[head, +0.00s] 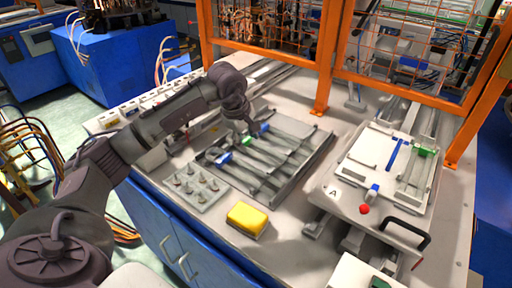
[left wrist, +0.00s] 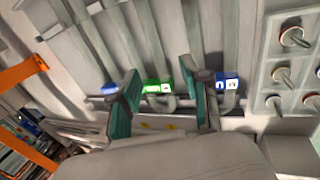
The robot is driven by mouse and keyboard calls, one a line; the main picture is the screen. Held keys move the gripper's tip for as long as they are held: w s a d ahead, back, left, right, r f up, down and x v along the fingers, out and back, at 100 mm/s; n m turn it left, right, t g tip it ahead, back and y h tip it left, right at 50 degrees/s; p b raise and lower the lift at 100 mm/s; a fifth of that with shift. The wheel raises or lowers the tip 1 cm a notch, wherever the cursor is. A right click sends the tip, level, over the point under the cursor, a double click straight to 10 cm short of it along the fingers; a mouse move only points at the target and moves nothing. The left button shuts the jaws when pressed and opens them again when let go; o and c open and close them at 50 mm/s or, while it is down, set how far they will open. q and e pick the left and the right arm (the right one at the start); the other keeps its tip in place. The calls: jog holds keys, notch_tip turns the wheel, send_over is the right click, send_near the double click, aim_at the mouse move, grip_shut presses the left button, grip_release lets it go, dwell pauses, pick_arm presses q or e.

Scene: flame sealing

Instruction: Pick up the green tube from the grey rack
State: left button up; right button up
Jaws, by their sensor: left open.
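A grey rack (head: 300,166) lies on the worktop with several long tubes or slots side by side. The green tube (head: 247,141) shows its green end at the rack's near left edge, between two blue ends (head: 264,128) and (head: 224,157). My left gripper (head: 246,128) hangs over that edge. In the left wrist view my left gripper (left wrist: 163,102) is open, and the green end (left wrist: 155,85) shows between its two fingers, with blue ends (left wrist: 108,89) and (left wrist: 226,82) to either side. I cannot tell whether the fingers touch anything. My right gripper is not in view.
A grey peg plate (head: 200,203) and a yellow block (head: 247,219) lie in front of the rack. At right is a white tray marked A (head: 322,186), with a red knob (head: 364,209) and black handle (head: 405,232). An orange mesh fence (head: 320,85) stands behind.

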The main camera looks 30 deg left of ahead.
aim_at(253, 151)
pick_arm(q)
jog(key=shift+w+f+p, duration=0.3)
jog(key=shift+f+p, duration=0.05)
jog(key=shift+f, duration=0.2)
jog(key=p+x, duration=0.1)
jog(key=x, duration=0.2)
jog(key=shift+w+f+p, duration=0.15)
jog(key=shift+f+p, duration=0.05)
jog(key=shift+p, duration=0.15)
jog(key=shift+w+f, duration=0.15)
jog(key=shift+f, duration=0.3)
grip_shut()
